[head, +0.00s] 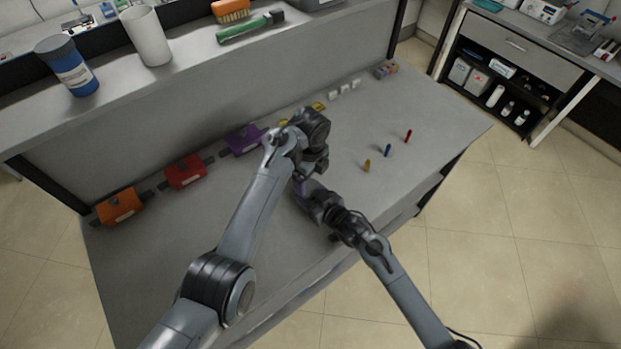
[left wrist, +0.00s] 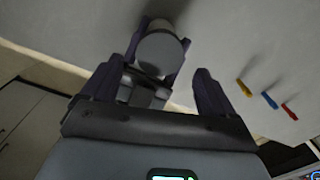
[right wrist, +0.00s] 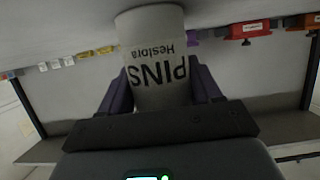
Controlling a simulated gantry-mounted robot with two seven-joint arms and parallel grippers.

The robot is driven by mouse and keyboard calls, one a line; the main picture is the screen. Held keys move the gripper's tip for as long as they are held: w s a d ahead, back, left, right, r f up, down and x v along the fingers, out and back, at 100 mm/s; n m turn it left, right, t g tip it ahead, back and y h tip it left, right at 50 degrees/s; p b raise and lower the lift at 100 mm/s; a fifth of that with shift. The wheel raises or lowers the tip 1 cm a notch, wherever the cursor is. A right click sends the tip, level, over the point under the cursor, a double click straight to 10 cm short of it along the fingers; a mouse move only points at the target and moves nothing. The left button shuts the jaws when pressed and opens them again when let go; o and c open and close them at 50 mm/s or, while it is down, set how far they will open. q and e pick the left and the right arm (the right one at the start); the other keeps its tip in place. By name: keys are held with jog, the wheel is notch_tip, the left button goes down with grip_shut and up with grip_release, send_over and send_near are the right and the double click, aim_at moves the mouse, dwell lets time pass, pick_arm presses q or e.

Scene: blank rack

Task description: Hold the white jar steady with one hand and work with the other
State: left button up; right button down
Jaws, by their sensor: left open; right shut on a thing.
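The white jar (right wrist: 150,28), lettered "PINS Heslora", stands between the fingers of my right gripper (right wrist: 162,88), which is shut on it. In the left wrist view the jar's pale round end (left wrist: 160,52) shows between the dark right fingers. My left gripper (left wrist: 155,88) is open and empty, its fingers spread just short of the jar. In the head view my arms hide the jar.
Orange (head: 119,207), red (head: 185,172) and purple (head: 243,140) boxes line the back of the grey bench (head: 440,120). Small white blocks (head: 344,88) stand further right. A raised shelf holds a blue tub (head: 67,66) and a white cup (head: 147,36). The bench right of the pegs is clear.

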aim_at(310, 188)
pick_arm(q)
notch_tip(310, 188, up, 3)
jog(key=shift+f+m, duration=0.2)
jog(key=shift+m, duration=0.9)
jog(key=shift+r+m, duration=0.15)
jog(key=shift+m, duration=0.35)
jog(key=shift+f, duration=3.75)
jog(key=shift+c, duration=0.4)
jog(key=c, duration=1)
jog(key=n, duration=0.3)
